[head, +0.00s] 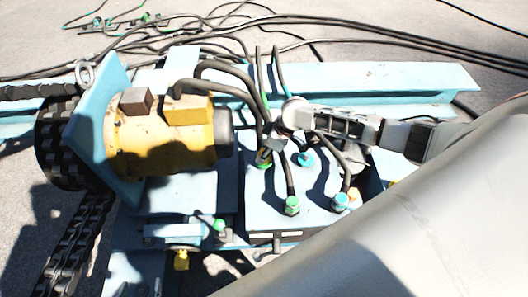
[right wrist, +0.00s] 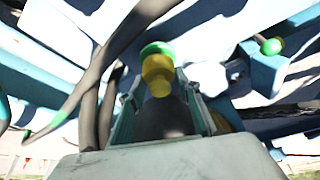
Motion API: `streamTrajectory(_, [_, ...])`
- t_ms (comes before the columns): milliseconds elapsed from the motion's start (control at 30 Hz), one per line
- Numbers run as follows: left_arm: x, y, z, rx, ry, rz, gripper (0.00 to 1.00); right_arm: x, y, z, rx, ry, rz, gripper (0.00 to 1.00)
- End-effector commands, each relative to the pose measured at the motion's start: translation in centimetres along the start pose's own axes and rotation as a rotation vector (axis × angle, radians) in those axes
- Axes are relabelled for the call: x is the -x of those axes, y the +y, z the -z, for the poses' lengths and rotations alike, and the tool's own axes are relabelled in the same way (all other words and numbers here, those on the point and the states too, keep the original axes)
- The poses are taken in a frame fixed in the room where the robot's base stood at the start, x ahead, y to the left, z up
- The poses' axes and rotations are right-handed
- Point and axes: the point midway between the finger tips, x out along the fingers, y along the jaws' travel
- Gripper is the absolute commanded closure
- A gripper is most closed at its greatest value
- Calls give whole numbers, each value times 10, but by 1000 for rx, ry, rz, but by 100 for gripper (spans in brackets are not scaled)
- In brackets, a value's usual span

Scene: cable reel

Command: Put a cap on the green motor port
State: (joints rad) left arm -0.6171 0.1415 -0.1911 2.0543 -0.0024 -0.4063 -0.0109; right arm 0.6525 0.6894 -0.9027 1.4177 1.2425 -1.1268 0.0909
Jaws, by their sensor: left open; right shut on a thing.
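I cannot tell whether this piece is a cap or a plug. A green rounded cap (head: 220,226) sits on the blue bracket. The yellow motor (head: 160,140) stands at the left. I cannot make out a separate green port on it.
A green fitting (head: 292,206) and a blue fitting (head: 340,201) with cables stand on the light-blue block (head: 262,215). A loose yellow piece (head: 181,260) hangs below the bracket. Black cables (head: 235,75) cross the back. In the right wrist view, cables (right wrist: 98,100) run close beside the right gripper.

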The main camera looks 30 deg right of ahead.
Motion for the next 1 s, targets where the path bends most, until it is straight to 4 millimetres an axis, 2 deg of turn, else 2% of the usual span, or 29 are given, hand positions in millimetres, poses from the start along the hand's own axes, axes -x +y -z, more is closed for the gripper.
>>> streamTrajectory(1000, [2,-2,7,-2,7,2,49,-2,-1,-1,0,-1,1,89])
